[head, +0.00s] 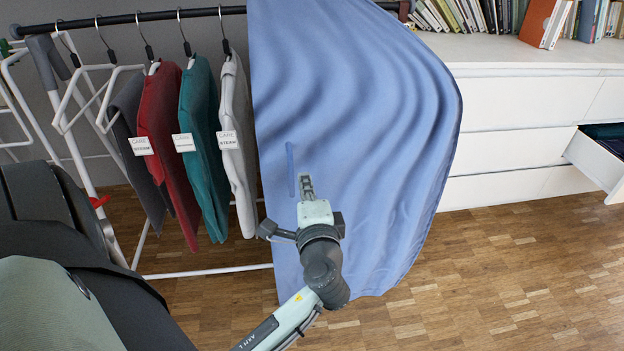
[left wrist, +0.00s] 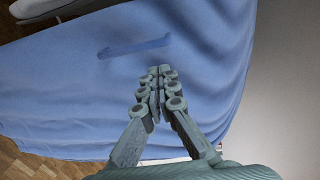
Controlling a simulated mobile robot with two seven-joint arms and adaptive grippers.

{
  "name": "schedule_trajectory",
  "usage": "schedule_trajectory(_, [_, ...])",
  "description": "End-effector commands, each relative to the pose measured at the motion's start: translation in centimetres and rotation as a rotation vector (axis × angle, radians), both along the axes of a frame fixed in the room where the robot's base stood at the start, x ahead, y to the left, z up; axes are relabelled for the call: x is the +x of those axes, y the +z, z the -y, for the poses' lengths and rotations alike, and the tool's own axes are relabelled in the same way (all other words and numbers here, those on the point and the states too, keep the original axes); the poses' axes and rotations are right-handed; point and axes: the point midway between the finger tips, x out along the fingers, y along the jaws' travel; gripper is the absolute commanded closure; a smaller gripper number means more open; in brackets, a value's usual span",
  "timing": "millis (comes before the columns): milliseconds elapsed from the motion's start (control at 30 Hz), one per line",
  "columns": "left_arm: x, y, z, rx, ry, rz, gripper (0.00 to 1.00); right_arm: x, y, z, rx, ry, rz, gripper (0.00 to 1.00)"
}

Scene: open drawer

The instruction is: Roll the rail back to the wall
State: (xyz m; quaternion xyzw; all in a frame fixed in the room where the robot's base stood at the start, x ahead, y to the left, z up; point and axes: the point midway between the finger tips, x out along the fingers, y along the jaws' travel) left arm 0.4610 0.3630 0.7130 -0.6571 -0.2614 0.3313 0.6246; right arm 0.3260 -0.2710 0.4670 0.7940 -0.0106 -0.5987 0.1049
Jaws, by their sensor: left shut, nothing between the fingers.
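The clothes rail (head: 150,16) stands at the left, with a dark top bar and a white lower frame. Grey, red, teal and light grey garments hang on it with white tags. A large blue cloth (head: 390,120) hangs from its right end and fans out to the right. A darker blue strip (head: 290,170) shows on the cloth; it also shows in the left wrist view (left wrist: 133,48). My left gripper (head: 306,184) is shut and empty in front of the cloth, beside the strip. In the left wrist view its fingertips (left wrist: 158,72) meet. I cannot tell whether they touch the cloth. My right gripper is not seen.
A white drawer cabinet (head: 520,110) stands at the back right with books (head: 490,14) on top. One drawer (head: 597,160) is pulled open at the right edge. The wooden floor (head: 500,260) at right is clear.

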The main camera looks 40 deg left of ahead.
Motion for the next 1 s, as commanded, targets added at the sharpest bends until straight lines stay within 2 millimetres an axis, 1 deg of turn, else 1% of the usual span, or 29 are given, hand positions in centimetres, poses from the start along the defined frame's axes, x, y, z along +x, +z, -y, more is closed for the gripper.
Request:
schedule_trajectory(33, [0.8, 0.1, -0.9, 0.004, 0.001, 0.001, 1.0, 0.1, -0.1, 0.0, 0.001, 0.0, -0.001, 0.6])
schedule_trajectory(200, [3.3, -0.3, -3.8, 0.005, -0.001, 0.0, 1.0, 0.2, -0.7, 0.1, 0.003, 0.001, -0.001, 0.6])
schedule_trajectory(300, [4.5, -0.5, -5.2, 0.004, 0.0, 0.0, 1.0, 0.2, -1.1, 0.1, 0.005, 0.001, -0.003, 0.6])
schedule_trajectory(433, [5.7, -0.8, -6.6, 0.001, -0.001, 0.0, 1.0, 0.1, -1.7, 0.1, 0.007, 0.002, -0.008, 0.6])
schedule_trajectory(633, [6.6, -1.1, -7.7, 0.001, -0.002, -0.001, 1.0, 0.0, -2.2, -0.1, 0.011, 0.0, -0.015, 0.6])
schedule_trajectory(1000, [6.7, -1.1, -7.8, 0.0, -0.002, 0.0, 1.0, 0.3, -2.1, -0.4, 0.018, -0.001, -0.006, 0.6])
